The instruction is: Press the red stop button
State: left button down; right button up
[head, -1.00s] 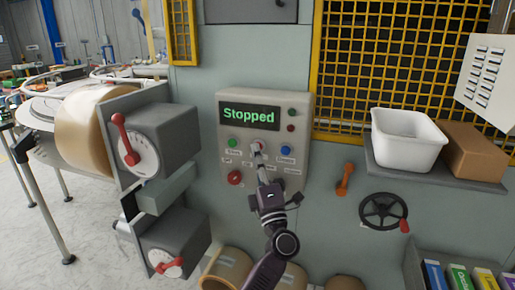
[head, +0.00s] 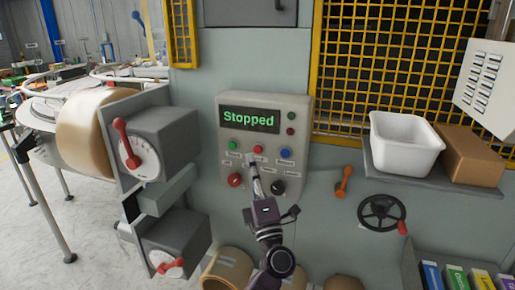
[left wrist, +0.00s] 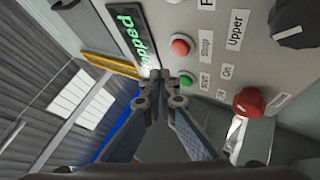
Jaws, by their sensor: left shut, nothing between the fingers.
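The red stop button (head: 258,149) sits in the middle of the button row on the grey control panel (head: 303,105). In the left wrist view it is the red button (left wrist: 182,46) beside the "Stop" label. The panel display (head: 250,119) reads "Stopped" in green. My left gripper (head: 251,162) is shut and empty, with its tips just below the stop button in the head view. In the left wrist view the shut tips (left wrist: 160,77) show apart from the red button. My right gripper is not in view.
A green button (head: 233,145) and a blue button (head: 285,153) flank the stop button. A red knob (head: 235,180) and a black knob (head: 278,187) sit below. A white bin (head: 404,142) and a brown box (head: 470,154) stand on a shelf at right.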

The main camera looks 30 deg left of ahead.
pick_arm(q)
jog(key=shift+s+d+p, duration=0.15)
jog(key=shift+s, duration=0.5)
jog(key=shift+s+d+p, duration=0.15)
jog(key=shift+s, duration=0.45)
